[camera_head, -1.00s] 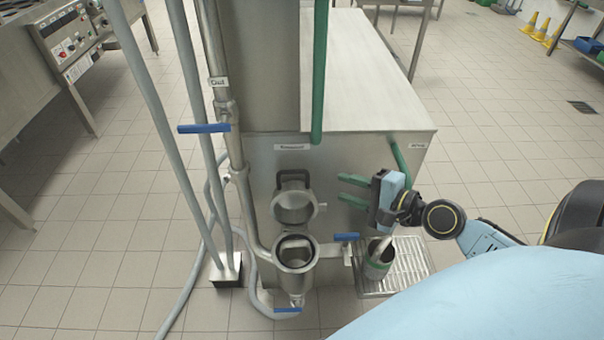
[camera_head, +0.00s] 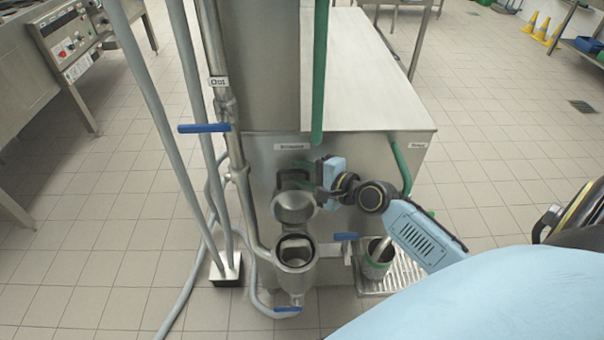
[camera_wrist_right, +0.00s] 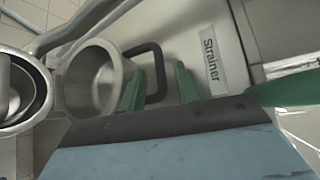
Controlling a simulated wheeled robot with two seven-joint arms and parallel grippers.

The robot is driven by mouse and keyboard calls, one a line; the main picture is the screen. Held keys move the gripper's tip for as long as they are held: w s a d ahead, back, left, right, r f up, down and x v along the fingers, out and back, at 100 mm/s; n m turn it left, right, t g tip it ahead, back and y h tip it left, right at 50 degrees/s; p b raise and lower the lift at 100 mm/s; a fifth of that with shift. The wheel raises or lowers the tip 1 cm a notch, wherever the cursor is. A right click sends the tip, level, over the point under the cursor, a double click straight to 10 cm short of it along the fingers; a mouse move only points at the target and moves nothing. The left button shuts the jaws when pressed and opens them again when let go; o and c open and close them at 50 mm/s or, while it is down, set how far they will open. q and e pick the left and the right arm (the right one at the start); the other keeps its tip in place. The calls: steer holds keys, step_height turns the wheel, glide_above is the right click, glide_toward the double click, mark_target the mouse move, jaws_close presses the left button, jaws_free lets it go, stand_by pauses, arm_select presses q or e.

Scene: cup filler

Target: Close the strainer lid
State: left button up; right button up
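The round metal strainer lid (camera_head: 291,210) stands raised and open above the strainer (camera_head: 296,256), whose round mouth is uncovered. In the right wrist view the lid (camera_wrist_right: 92,80) is left of my fingers, with its black handle (camera_wrist_right: 158,72) beside it. The open strainer mouth shows at the left edge (camera_wrist_right: 22,97). My right gripper (camera_head: 303,180) is at the handle, its green fingers pointing left. In the wrist view the fingers (camera_wrist_right: 160,82) are apart, with a bar of the handle between their tips; I see no grip on it. My left gripper is not in view.
A blue-handled valve (camera_head: 345,236) sits right of the strainer, another (camera_head: 288,309) below it. A metal pipe (camera_head: 240,185) runs down on the left. A container (camera_head: 377,262) stands on a drain grate (camera_head: 408,272) at right. A green pipe (camera_head: 400,165) is near my arm.

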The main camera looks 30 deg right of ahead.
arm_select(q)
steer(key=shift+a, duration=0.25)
arm_select(e)
steer(key=shift+w, duration=0.1)
jaws_close()
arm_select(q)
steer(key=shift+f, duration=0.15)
arm_select(e)
steer(key=shift+a, duration=0.1)
